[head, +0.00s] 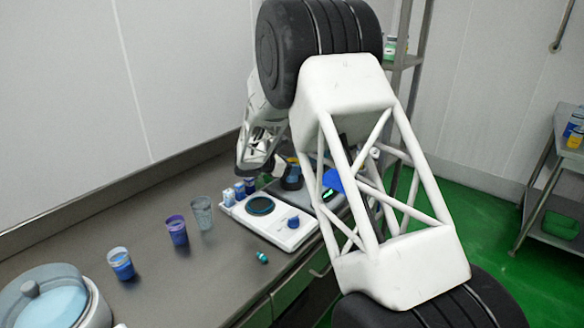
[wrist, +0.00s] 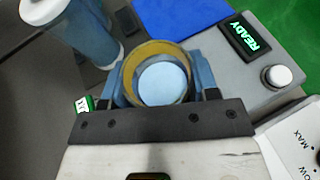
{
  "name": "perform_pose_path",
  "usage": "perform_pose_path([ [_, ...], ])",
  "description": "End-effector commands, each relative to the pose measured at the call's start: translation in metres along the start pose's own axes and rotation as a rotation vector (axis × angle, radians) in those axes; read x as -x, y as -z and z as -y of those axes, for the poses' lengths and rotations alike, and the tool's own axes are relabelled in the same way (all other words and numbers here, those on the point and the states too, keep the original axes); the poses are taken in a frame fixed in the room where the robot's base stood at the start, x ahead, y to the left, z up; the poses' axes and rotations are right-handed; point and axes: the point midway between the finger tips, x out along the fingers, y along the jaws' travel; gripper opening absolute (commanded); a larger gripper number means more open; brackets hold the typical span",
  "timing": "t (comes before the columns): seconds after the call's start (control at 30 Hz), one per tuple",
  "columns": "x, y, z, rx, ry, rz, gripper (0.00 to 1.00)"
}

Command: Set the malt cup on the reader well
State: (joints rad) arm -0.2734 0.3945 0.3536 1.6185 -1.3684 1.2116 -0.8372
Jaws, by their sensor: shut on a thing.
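My gripper (wrist: 158,88) is shut on a round cup with an amber-yellow rim (wrist: 129,68), taken to be the malt cup. The wrist view looks into its open top, where a pale blue round surface shows. One finger lies on each side of it. In the head view my gripper (head: 291,176) is small and partly behind my arm, above the far end of the bench. The grey reader unit (wrist: 257,82) lies beside the cup, with a lit READY display (wrist: 247,38) and a round knob (wrist: 279,75). I see no well; whether the cup touches anything is unclear.
A white device (head: 285,234) with a dark ring and blue knob stands near the reader. A grey cup (head: 202,213), a purple cup (head: 177,231) and a blue cup (head: 121,264) stand leftward. A translucent blue cylinder (wrist: 92,35) stands close to my gripper. A small teal item (head: 262,257) lies in front.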

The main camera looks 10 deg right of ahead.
Motion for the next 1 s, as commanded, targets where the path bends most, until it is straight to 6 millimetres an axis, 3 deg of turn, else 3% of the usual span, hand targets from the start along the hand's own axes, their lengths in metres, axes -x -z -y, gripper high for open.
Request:
perform_pose_path([
  [0.9,-0.005,0.011,0.0,0.0,0.0,0.0,0.25],
  [0.93,-0.005,0.011,0.0,0.0,0.0,0.0,0.56],
  [1.0,-0.005,0.011,0.0,0.0,0.0,0.0,0.65],
])
